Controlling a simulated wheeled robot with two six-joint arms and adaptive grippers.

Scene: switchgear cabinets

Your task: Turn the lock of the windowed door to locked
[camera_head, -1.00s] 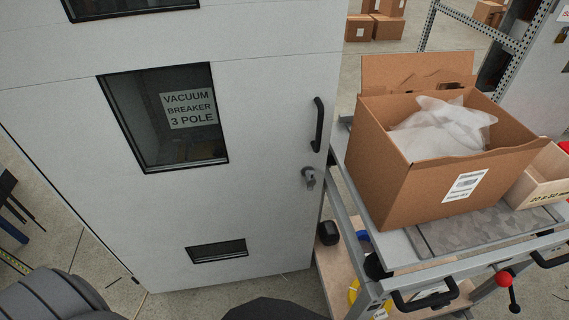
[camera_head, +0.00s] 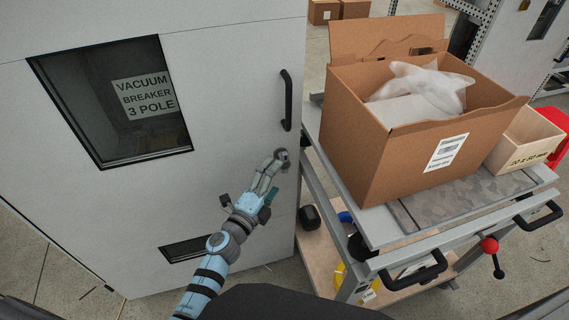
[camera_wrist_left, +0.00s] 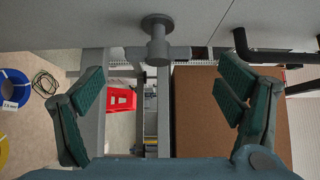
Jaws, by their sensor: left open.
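The windowed door (camera_head: 225,75) is a light grey cabinet door with a dark window and a "VACUUM BREAKER 3 POLE" label. Its grey lock (camera_head: 282,154) sits near the right edge, below the black door handle (camera_head: 287,100). In the left wrist view the lock (camera_wrist_left: 157,50) has a round base and a T-shaped knob with a crossbar. My left gripper (camera_head: 268,172) is at the lock in the head view and partly covers it. In the left wrist view my left gripper (camera_wrist_left: 163,90) is open, with the lock between and ahead of the spread fingers, not gripped. My right gripper is not in view.
A cart (camera_head: 400,226) stands close to the right of the door, carrying an open cardboard box (camera_head: 385,150) and a wooden box (camera_head: 525,140). A red-knobbed lever (camera_head: 489,246) is at its front. Clear floor shows at the lower left.

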